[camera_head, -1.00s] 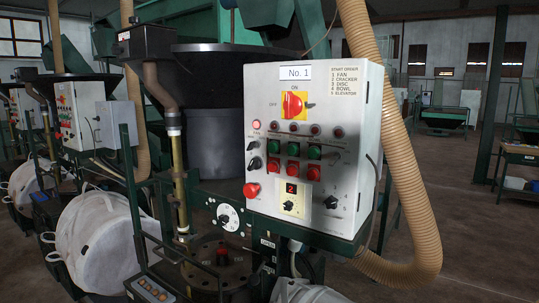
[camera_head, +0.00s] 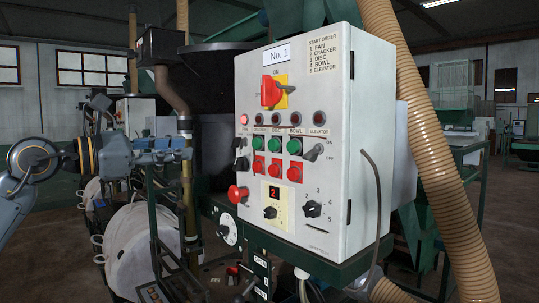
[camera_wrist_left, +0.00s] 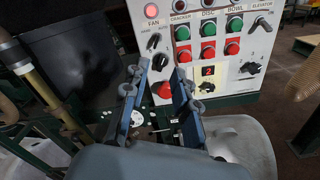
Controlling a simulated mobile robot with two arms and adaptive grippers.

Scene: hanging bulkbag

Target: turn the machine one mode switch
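The white control box labelled No. 1 (camera_head: 290,150) stands at the centre of the head view. Two black knobs, an upper one (camera_head: 240,142) and a lower one (camera_head: 241,163), sit on its left side below a lit lamp. They also show in the left wrist view, the upper (camera_wrist_left: 153,42) and lower (camera_wrist_left: 160,62). Which one is the mode switch I cannot tell for sure. My left gripper (camera_head: 184,149) is left of the box, apart from it. In the left wrist view its fingers (camera_wrist_left: 162,71) are spread and empty, pointing at the lower left controls. My right gripper is out of view.
A red mushroom button (camera_head: 237,194) is below the knobs. Green and red buttons and a red main switch (camera_head: 272,91) fill the front. A beige hose (camera_head: 440,150) hangs at the right. A white bag (camera_head: 140,240) and metal posts stand below my left arm.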

